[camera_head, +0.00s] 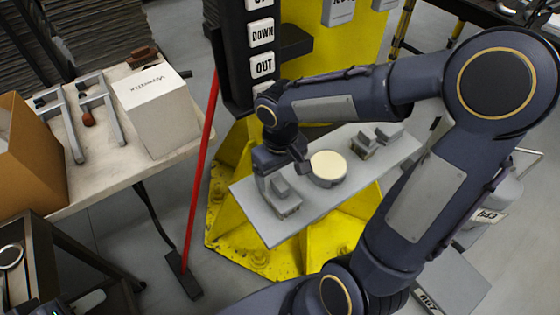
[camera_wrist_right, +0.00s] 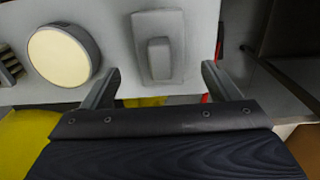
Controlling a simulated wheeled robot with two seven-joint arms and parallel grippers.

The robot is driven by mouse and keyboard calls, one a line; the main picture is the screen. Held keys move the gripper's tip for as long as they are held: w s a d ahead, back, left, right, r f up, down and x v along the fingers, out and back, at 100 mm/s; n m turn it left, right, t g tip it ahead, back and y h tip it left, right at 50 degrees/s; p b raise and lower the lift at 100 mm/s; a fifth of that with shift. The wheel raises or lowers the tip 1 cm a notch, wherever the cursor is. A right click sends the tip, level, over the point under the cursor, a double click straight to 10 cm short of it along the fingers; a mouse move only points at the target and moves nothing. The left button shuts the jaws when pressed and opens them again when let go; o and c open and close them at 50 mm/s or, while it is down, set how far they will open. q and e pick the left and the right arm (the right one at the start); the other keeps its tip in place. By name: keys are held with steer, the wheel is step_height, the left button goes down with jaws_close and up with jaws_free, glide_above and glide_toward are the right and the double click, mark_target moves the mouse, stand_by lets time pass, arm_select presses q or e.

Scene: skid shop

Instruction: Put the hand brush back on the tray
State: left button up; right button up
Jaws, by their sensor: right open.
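A grey flat block with a raised grip (camera_head: 283,200), which may be the hand brush, lies on a pale grey tray-like board (camera_head: 335,205). It also shows in the right wrist view (camera_wrist_right: 158,48). My right gripper (camera_head: 283,172) is just above and behind this block in the head view. In the right wrist view its two fingers (camera_wrist_right: 163,82) are spread wide and empty, with the block ahead between them. I cannot tell whether they touch the board. My left gripper is not in view.
A round cream-topped tin (camera_head: 328,167) stands close beside the right gripper. Small grey blocks (camera_head: 366,146) lie further right on the board. A yellow stand (camera_head: 232,165) and a red pole (camera_head: 201,160) are near. A white box (camera_head: 155,110) stands on the left table (camera_head: 95,180).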

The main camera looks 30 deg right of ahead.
step_height(320, 180, up, 4)
steer(key=shift+f, duration=0.2)
steer(key=shift+s+r, duration=0.2)
steer(key=shift+r, duration=0.1)
steer(key=s+r+m+t+y, duration=0.1)
steer(key=s+t+y, duration=0.1)
steer(key=s, duration=0.3)
steer(key=s+a+r+m+t+y, duration=0.1)
steer(key=s+r+t, duration=0.1)
steer(key=s, duration=0.4)
steer(key=shift+s+t+y, duration=0.15)
steer(key=shift+t+y, duration=0.25)
steer(key=shift+t, duration=0.4)
steer(key=shift+c, duration=0.4)
